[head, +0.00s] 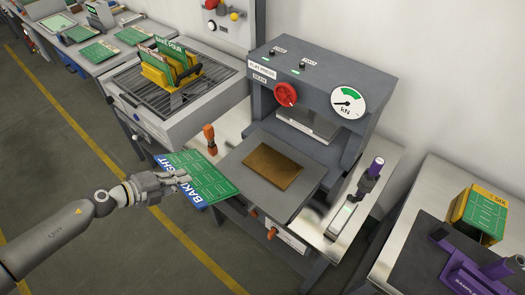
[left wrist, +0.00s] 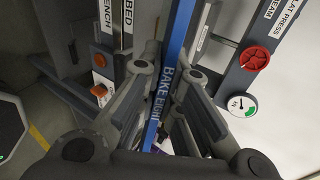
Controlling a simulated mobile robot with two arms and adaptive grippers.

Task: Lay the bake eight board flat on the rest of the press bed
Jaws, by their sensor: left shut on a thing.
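The bake eight board (head: 213,181), green with a blue lettered strip, is in my left gripper (head: 183,180) in the head view. The gripper is shut on the board over its lettered part, and the fingers hide some letters. The board is held left of the press bed (head: 240,163), over the floor side. In the left wrist view, the board (left wrist: 178,45) shows edge-on between the fingers (left wrist: 168,88), with its blue strip reading BAKE EIGHT. A brown rectangular rest (head: 272,168) lies bare on the grey press bed. My right gripper is not in view.
The grey flat press (head: 320,85) with a red knob (head: 285,94) and a kN gauge (head: 348,100) rises behind the bed. An orange-handled tool (head: 209,138) stands near the bed's left side. A purple-topped post (head: 370,175) stands right.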

